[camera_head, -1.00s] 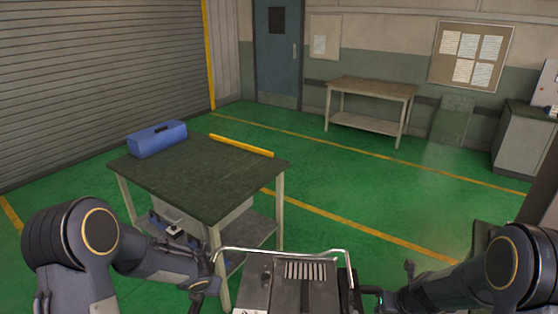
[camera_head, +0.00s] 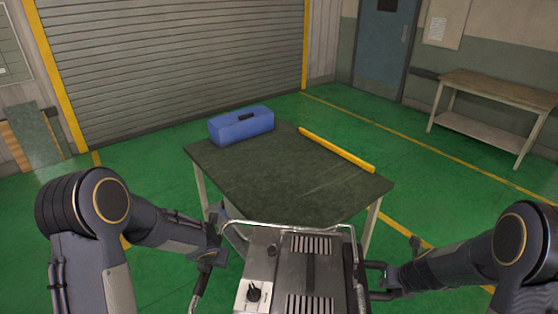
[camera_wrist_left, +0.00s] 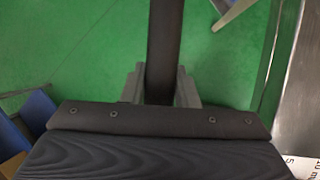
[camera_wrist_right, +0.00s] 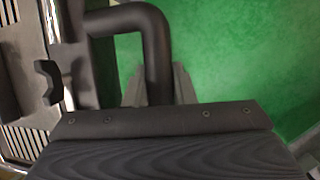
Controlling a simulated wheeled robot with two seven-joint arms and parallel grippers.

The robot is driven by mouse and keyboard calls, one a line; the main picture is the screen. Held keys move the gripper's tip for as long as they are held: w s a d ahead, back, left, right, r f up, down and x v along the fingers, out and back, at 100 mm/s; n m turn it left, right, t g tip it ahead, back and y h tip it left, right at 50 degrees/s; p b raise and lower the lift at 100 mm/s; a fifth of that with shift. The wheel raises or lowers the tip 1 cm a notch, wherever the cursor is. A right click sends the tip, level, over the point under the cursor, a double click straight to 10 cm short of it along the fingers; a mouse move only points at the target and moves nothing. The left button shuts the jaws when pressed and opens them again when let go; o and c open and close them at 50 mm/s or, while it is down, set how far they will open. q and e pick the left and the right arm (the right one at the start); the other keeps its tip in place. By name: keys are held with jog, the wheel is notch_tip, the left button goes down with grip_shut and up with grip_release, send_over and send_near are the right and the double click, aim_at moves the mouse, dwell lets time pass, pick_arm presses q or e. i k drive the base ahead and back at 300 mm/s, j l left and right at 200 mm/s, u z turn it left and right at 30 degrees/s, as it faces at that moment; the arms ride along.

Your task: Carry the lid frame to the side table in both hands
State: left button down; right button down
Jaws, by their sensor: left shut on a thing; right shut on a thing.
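The lid frame (camera_head: 311,262) is a grey metal unit with slotted vents, a wire rail and a white knob panel. It is at the bottom middle of the head view, held in front of me. My left gripper (camera_wrist_left: 160,92) is shut on a dark bar at its left side. My right gripper (camera_wrist_right: 158,95) is shut on a bent dark handle at its right side. The side table (camera_head: 290,180) has a dark green top and pale legs. It stands just beyond the lid frame, which hides part of its near edge.
A blue toolbox (camera_head: 241,125) sits at the table's back left corner. A yellow bar (camera_head: 336,149) lies along its far right edge. The middle of the tabletop is clear. A wooden workbench (camera_head: 497,92) stands at the far right; a roller shutter (camera_head: 180,60) is behind.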

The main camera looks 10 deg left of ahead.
aim_at(286, 173)
jog(key=i+l+u, duration=0.1)
jog(key=i+l, duration=0.15)
jog(key=i+l+u, duration=0.15)
jog(key=l, duration=0.2)
jog(key=i+l+u, duration=0.1)
jog(key=i+l, duration=0.15)
jog(key=i+l+u, duration=0.15)
jog(key=l, duration=0.25)
jog(key=i+l+u, duration=0.1)
jog(key=l, duration=0.25)
jog(key=i+l+u, duration=0.15)
jog(key=l, duration=0.25)
jog(key=i+l+u, duration=0.1)
jog(key=i+l, duration=0.15)
jog(key=l, duration=0.15)
jog(key=i+l+u, duration=0.2)
jog(key=i, duration=0.25)
jog(key=i+u, duration=0.2)
jog(key=i, duration=0.2)
jog(key=i+l+u, duration=0.25)
jog(key=i, duration=0.15)
